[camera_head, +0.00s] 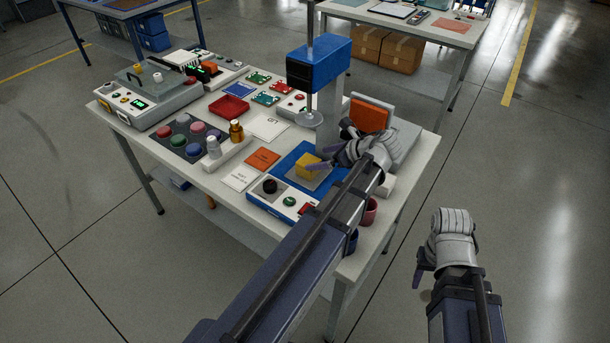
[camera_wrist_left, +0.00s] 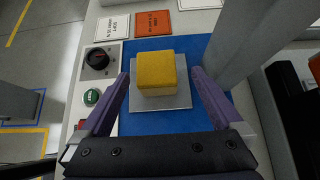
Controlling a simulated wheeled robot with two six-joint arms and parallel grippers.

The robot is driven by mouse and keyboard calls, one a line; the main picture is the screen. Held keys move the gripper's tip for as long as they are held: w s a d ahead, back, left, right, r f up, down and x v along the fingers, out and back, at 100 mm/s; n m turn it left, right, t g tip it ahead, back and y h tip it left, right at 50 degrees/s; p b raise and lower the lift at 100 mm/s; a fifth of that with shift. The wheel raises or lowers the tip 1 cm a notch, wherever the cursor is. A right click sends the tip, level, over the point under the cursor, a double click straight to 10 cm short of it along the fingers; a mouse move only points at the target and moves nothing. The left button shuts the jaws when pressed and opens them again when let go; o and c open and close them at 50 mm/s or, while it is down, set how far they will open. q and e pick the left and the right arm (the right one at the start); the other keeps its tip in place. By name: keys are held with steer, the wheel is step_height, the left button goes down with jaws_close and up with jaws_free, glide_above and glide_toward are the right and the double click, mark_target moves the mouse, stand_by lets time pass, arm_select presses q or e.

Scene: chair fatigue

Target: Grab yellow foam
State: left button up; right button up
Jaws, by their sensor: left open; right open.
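The yellow foam (camera_head: 308,166) is a small block on a grey plate on the blue base of the press-like machine in the middle of the table. In the left wrist view the foam (camera_wrist_left: 156,72) lies ahead, between the two purple fingers. My left gripper (camera_head: 322,160) is open at the foam, with a gap on each side in the wrist view (camera_wrist_left: 160,95); I see no contact. Part of the foam is hidden by the gripper in the head view. My right gripper (camera_head: 420,281) is open and empty, off the right side of the table, over the floor.
The machine's grey column and blue head (camera_head: 319,64) stand close behind the foam. A black knob (camera_head: 270,186) and a green button (camera_head: 289,201) are on its left front. A red tray (camera_head: 229,107), bottles and coloured pucks (camera_head: 180,141) stand further left. Floor is clear around my right gripper.

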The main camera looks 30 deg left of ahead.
mark_target(313, 162)
arm_select(q)
steer(key=shift+f, duration=0.55)
steer(key=shift+b+x, duration=1)
steer(key=shift+x, duration=0.2)
steer(key=shift+a, duration=0.25)
steer(key=b+x, duration=0.2)
steer(key=x, duration=0.1)
steer(key=b+x, duration=0.1)
steer(key=x, duration=0.1)
steer(key=shift+s+a, duration=0.15)
steer(key=shift+s, duration=0.2)
steer(key=shift+r, duration=0.1)
steer(key=shift+c, duration=0.2)
steer(key=c, duration=1.2)
